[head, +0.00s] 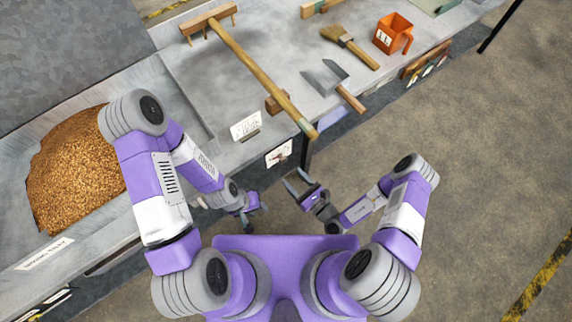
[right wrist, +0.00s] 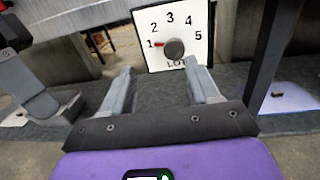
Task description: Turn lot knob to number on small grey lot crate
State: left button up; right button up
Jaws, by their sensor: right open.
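The plate also shows on the bench front in the head view (head: 279,153). My right gripper (head: 293,177) is open and empty in front of the plate; its fingers also show below the dial in the right wrist view (right wrist: 158,68), apart from the knob. My left gripper (head: 247,217) hangs near the bench front, its jaws too small to read. I cannot make out the small grey lot crate or its number.
A grain heap (head: 75,170) lies in the tray at left. The floor (head: 420,130) at right is clear.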

aim_at(284, 162)
jog(key=shift+m+t+h, duration=0.4)
jog(key=shift+t+h, duration=0.1)
jog(key=shift+h, duration=0.1)
jog(key=x, duration=0.2)
jog(key=b+x, duration=0.1)
jog(key=x, duration=0.2)
jog(key=d+x, duration=0.1)
jog(key=x, duration=0.1)
jog(key=shift+w+a+f+b, duration=0.1)
jog(key=shift+w+f+b, duration=0.3)
jog(key=shift+w, duration=0.15)
jog(key=shift+c, duration=0.3)
jog(key=c, duration=1)
